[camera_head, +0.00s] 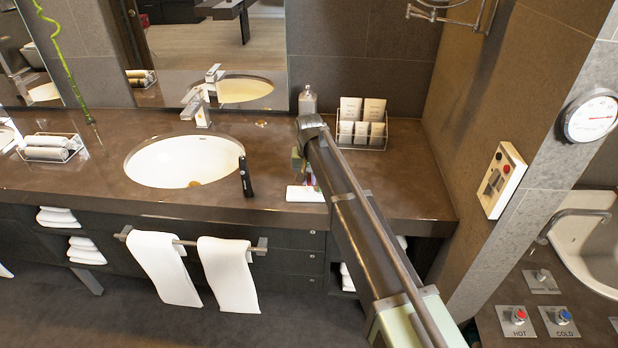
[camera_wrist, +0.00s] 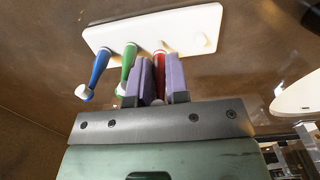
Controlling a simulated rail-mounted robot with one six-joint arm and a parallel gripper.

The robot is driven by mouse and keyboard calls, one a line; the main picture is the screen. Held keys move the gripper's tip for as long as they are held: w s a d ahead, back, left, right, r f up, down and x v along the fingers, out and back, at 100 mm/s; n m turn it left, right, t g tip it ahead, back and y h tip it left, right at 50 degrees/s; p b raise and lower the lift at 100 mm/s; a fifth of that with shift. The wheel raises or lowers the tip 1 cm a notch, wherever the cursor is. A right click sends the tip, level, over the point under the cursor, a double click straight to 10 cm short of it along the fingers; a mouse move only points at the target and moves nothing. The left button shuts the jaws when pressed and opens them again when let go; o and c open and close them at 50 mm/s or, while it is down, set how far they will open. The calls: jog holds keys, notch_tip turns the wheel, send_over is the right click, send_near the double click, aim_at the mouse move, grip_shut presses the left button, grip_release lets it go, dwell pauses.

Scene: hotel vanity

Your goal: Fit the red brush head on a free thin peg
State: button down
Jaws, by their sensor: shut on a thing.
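The red brush head (camera_wrist: 160,56) is between the two purple finger pads of my gripper (camera_wrist: 161,72), which is shut on it. Its far end is close to the white holder plate (camera_wrist: 112,36); I cannot tell whether it touches. A blue brush head (camera_wrist: 98,70) and a green brush head (camera_wrist: 128,62) stand on the plate to the left of it. A small pale stub (camera_wrist: 200,41), perhaps a thin peg, shows right of the red head. In the head view the holder plate (camera_head: 305,194) lies near the counter's front edge; my arm hides most of the gripper.
A dark upright toothbrush handle (camera_head: 246,178) stands left of the holder. The sink basin (camera_head: 184,161) is farther left. A rack of cards (camera_head: 361,128) and a soap bottle (camera_head: 307,100) stand behind. Bare counter (camera_head: 415,190) lies right of my arm.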

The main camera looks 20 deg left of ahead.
jog(key=shift+f+b, duration=1.2)
dwell(0.3)
jog(key=c, duration=1)
grip_release()
jog(key=shift+c, duration=0.2)
notch_tip(320, 180, up, 11)
jog(key=p, duration=1.1)
jog(key=shift+r, duration=0.15)
jog(key=shift+f, duration=0.2)
jog(key=s+d+m, duration=0.1)
jog(key=s+d, duration=0.6)
jog(key=d, duration=0.7)
jog(key=s+d+m, duration=0.1)
jog(key=s+d, duration=0.7)
jog(key=d, duration=0.6)
jog(key=s+d+m, duration=0.1)
jog(key=s+d, duration=0.7)
jog(key=d, duration=0.6)
jog(key=shift+s+d+m, duration=0.15)
jog(key=shift+d+m, duration=0.05)
jog(key=shift+m, duration=0.1)
